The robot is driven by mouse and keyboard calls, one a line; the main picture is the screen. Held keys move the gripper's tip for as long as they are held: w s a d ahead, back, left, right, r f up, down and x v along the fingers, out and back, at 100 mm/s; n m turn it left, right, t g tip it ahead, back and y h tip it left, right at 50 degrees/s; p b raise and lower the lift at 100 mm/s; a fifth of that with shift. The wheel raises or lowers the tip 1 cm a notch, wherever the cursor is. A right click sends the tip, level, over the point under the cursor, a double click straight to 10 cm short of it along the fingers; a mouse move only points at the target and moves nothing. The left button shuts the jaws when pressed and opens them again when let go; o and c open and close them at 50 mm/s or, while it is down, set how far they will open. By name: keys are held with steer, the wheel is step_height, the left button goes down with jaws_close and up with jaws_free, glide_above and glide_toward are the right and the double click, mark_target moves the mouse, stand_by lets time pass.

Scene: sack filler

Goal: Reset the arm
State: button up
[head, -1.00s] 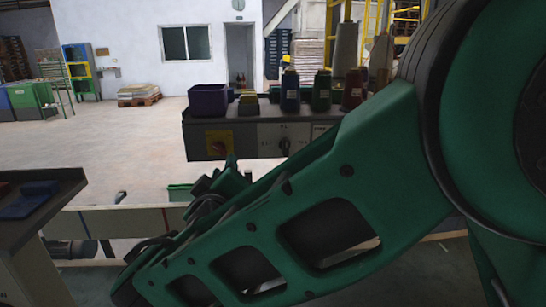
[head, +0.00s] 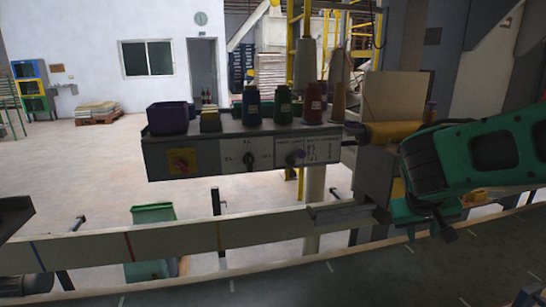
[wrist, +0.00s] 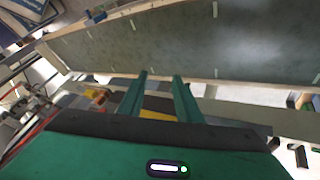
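My gripper (wrist: 160,76) shows in the wrist view with two green fingers apart and nothing held between them. Beyond the fingers is the grey conveyor belt (wrist: 190,45) with white marks, seen tilted. In the head view my green and black arm reaches in from the right edge, beside the right end of the control box. The fingertips cannot be made out clearly there.
The grey control box (head: 220,155) carries a purple bin (head: 168,118), a yellow block (head: 210,120) and several thread spools, including a blue one (head: 251,104). A belt with a pale side rail (head: 180,237) crosses the front. A green bin (head: 153,214) stands behind the rail.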

steer(key=s+d+f+m+g+y, duration=0.2)
steer(key=s, duration=1)
steer(key=s+d+f+m+g+y, duration=0.1)
steer(key=s+d+m+g+y, duration=0.1)
steer(key=s, duration=1.1)
steer(key=shift+d+f+m+g+y, duration=0.4)
steer(key=shift+d+y, duration=0.1)
steer(key=shift+d, duration=0.05)
